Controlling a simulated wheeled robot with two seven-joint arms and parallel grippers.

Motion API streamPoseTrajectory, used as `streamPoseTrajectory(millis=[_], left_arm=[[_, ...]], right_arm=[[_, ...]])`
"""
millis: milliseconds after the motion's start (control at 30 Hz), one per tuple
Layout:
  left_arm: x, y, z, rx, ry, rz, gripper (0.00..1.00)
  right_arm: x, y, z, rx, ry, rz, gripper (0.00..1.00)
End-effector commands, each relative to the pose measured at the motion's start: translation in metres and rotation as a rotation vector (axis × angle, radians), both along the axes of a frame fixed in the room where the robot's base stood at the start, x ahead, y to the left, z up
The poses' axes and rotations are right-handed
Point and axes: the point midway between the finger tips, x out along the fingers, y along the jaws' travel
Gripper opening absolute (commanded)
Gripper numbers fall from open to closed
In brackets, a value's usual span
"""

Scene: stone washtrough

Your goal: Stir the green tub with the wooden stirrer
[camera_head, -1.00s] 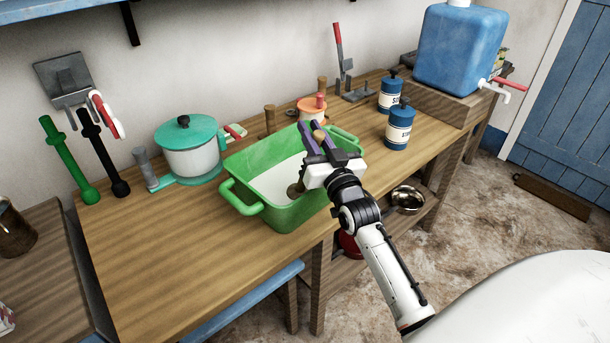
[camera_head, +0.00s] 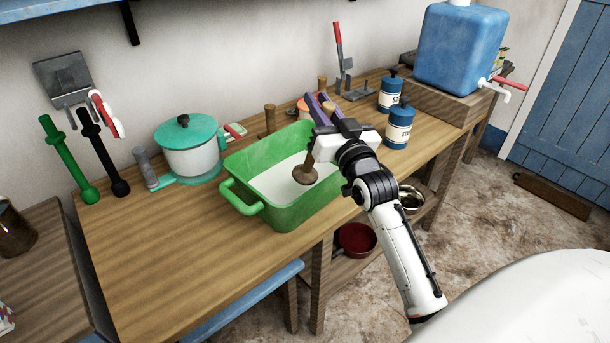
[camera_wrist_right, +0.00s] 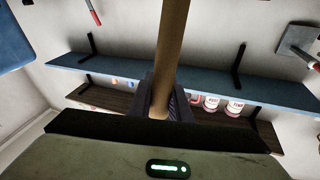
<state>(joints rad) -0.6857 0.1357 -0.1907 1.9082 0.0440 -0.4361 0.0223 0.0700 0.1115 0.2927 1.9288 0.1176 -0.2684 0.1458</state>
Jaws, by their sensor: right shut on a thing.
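The green tub (camera_head: 241,200) stands on the wooden bench, with a white inside. My right gripper (camera_head: 322,103) is above the tub's right part, shut on the wooden stirrer (camera_head: 305,175). The stirrer's round brown end hangs below the gripper, over the tub's white interior. Whether it touches the bottom I cannot tell. In the right wrist view the stirrer's pale shaft (camera_wrist_right: 171,45) runs up between the fingers. The gripper and wrist hide the tub's right end. My left gripper is not in view.
A teal-lidded pot (camera_head: 190,147) stands left of the tub. Two blue jars (camera_head: 398,128) and a blue water tank (camera_head: 459,50) are to the right. An orange pot is partly hidden behind my gripper. The bench's front left is clear.

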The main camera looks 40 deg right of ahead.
Motion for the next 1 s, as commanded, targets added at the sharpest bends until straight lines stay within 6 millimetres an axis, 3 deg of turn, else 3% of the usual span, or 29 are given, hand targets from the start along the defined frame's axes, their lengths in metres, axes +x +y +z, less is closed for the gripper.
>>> streamPoseTrajectory(millis=[600, 1000], left_arm=[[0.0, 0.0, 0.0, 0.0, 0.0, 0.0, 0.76], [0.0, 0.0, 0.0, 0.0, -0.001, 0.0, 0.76]], right_arm=[[-0.014, -0.007, 0.059, -0.001, -0.004, 0.0, 0.0], [-0.015, -0.007, 0.062, 0.001, -0.002, 0.0, 0.0]])
